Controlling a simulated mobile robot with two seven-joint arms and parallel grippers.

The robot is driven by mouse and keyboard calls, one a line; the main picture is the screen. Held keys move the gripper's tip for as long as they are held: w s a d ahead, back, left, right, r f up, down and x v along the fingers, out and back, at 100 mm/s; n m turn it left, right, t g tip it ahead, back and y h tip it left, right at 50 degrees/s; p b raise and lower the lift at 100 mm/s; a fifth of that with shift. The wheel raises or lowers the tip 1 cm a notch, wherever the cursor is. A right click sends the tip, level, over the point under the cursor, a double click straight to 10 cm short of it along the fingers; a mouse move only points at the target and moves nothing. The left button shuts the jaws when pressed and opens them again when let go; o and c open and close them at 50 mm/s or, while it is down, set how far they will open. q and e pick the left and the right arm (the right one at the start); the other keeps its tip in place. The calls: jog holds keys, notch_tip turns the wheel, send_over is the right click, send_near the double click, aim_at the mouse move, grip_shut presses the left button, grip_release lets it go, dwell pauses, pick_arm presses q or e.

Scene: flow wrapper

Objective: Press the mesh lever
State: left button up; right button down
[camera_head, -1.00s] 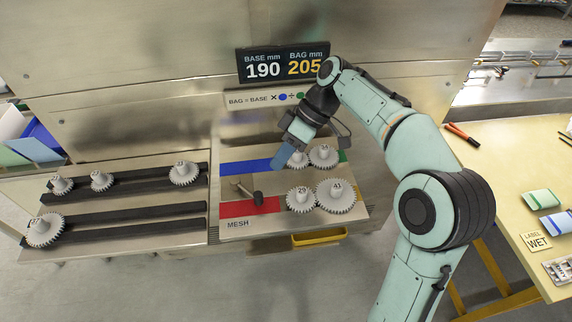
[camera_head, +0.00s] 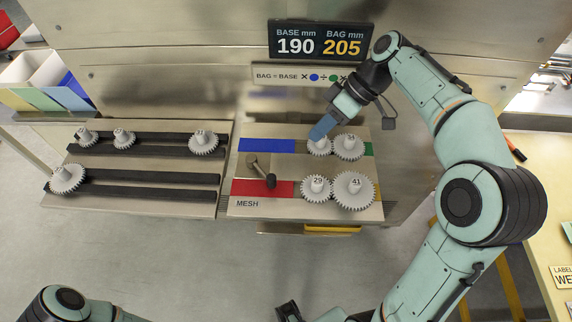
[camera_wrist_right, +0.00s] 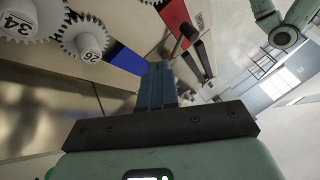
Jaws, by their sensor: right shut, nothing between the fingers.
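The mesh lever (camera_head: 262,172) is a metal arm with a dark knob, on the plate beside the red strip, above the MESH label (camera_head: 247,204). The knob end overlaps the red strip's right part. In the right wrist view the lever (camera_wrist_right: 193,45) lies beyond my fingertips, beside the red strip. My right gripper (camera_head: 320,131) is shut and empty, its blue fingers over the gear at the blue strip's right end, up and right of the lever. Its shut fingers show in the wrist view (camera_wrist_right: 156,82). Part of my left arm shows at the lower left; its fingers are not visible.
Gears 29 (camera_head: 316,188) and 41 (camera_head: 353,190) sit right of the red strip (camera_head: 245,188); another gear (camera_head: 349,148) stands right of the blue strip (camera_head: 266,146). A gear rack (camera_head: 150,178) lies left. The display (camera_head: 320,40) reads 190 and 205.

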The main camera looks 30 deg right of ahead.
aim_at(261, 170)
jog(key=b+x, duration=0.1)
jog(key=x, duration=0.7)
jog(key=shift+a+f, duration=0.15)
jog(key=shift+f, duration=0.05)
jog(key=a, duration=0.2)
jog(key=s+a, duration=0.1)
jog(key=shift+f, duration=0.25)
jog(key=shift+s+a, duration=0.3)
jog(key=shift+a, duration=0.2)
